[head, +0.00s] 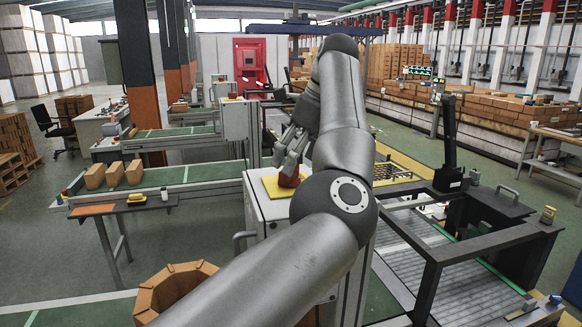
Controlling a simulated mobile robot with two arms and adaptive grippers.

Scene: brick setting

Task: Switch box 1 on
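One arm comes in from the bottom left, and I take it as my left. Its grey gripper (284,157) points down over a white box (258,212). On the box top lies a yellow plate (269,187) with a red switch part (289,178) on it. The fingertips are right at or just above the red part; I cannot tell whether they touch it. The arm's elbow covers the right side of the plate and box. Finger spacing is too small to judge. No number shows on the box. My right gripper is not in view.
A green conveyor (200,182) with cardboard boxes (134,172) runs left of the white box. An octagonal cardboard bin (178,284) stands at the front. A dark-framed roller machine (432,258) is on the right. Green floor is open at the left.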

